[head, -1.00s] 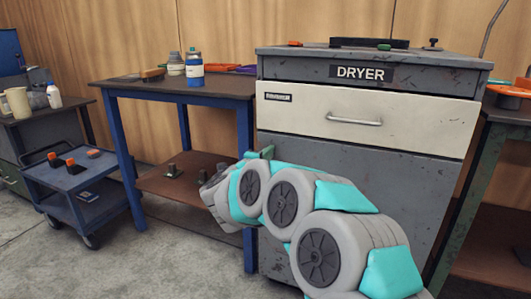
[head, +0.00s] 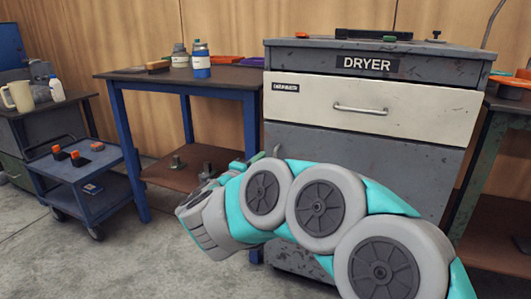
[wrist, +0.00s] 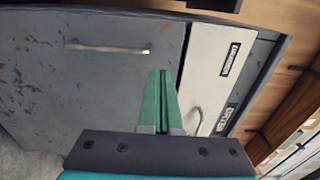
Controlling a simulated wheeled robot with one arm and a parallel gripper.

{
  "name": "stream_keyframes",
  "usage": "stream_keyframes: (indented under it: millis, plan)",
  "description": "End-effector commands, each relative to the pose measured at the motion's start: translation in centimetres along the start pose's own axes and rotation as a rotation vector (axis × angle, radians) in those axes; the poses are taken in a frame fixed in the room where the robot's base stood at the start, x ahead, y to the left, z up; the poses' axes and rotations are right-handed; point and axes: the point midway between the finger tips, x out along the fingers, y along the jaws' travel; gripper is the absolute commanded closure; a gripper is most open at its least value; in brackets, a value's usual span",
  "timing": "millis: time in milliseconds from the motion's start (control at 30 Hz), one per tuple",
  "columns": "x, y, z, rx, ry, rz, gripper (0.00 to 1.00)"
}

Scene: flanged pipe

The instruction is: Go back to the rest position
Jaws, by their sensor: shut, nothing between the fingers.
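My gripper (wrist: 160,80) shows in the wrist view as two green fingers pressed together, with nothing between them. It points toward the grey dryer cabinet (wrist: 60,90), seen tilted there. In the head view my folded arm covers the lower left of the dryer cabinet (head: 420,180). Only a bit of green near the arm's far end shows there, so the fingertips are mostly hidden. The cream drawer (head: 310,105) of the dryer looks shut, its handle (head: 361,109) free.
A blue-legged table (head: 125,82) with bottles stands left of the dryer. A blue cart (head: 110,160) stands further left. A green-legged table (head: 476,190) is close on the right. Grey floor (head: 150,260) is open at the front left.

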Motion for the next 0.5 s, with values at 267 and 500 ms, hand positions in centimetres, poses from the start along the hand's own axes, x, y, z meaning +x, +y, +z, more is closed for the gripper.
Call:
stream_keyframes:
  millis: [267,500]
  plan:
    - [-1.0,-1.2,0.7,-0.010,-0.069,0.010,1.00]
    - [-2.3,-4.8,4.1,-0.136,-0.409,0.042,1.00]
